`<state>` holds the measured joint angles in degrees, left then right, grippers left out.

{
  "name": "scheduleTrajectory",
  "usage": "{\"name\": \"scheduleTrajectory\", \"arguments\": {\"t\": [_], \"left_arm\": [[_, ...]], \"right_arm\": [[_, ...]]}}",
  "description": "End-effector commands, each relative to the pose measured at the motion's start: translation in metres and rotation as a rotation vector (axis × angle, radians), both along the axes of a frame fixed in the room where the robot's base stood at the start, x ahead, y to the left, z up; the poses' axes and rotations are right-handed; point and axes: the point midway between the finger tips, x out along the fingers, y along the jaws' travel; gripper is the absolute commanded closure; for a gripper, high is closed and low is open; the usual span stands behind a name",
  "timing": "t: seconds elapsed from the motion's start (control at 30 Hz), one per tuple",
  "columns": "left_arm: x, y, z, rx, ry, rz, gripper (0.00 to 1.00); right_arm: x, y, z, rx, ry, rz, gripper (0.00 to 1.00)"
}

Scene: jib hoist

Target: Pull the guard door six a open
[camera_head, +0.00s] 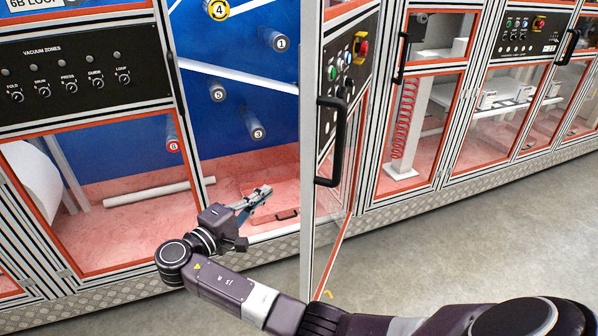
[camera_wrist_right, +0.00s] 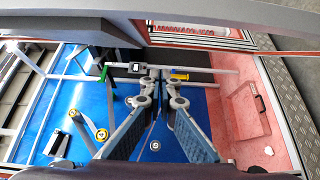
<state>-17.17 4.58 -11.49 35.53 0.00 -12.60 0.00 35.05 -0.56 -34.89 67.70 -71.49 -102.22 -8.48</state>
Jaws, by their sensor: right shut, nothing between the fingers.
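A guard door (camera_head: 312,120) with a dark control panel and a black bar handle (camera_head: 331,140) stands swung well out from the machine front. I cannot read a 6A label on it. Its bay is open, showing a blue back wall (camera_head: 240,65). My right gripper (camera_head: 263,192) is at the open bay, left of the door and apart from the handle. It is shut and empty. In the right wrist view its closed fingers (camera_wrist_right: 155,77) point into the bay. My left gripper is not in view.
Numbered rollers (camera_head: 257,133) stick out from the blue wall. A white tube (camera_head: 146,193) and a red case (camera_head: 272,207) lie on the bay's red floor. Other closed guard doors (camera_head: 413,125) line the right. Grey floor (camera_head: 480,235) in front is clear at right.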

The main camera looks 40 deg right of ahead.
Motion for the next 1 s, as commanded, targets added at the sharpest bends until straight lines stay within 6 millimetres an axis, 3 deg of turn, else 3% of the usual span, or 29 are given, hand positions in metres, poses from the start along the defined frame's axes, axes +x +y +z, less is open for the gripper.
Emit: {"name": "scheduleTrajectory", "arguments": {"t": [0.1,0.27,0.63,0.8,1.0], "left_arm": [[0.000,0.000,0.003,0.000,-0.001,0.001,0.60],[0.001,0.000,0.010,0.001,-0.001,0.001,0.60],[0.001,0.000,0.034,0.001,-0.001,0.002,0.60],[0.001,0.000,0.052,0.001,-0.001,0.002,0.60],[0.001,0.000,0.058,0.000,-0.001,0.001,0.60]], "right_arm": [[-0.002,-0.002,0.016,-0.015,-0.027,-0.020,1.00],[0.004,-0.021,0.018,-0.016,-0.026,-0.023,1.00],[0.030,-0.096,0.018,-0.015,-0.024,-0.022,1.00],[0.010,-0.107,0.018,-0.013,-0.024,-0.018,1.00],[-0.002,-0.115,0.015,-0.012,-0.024,-0.018,1.00]]}}
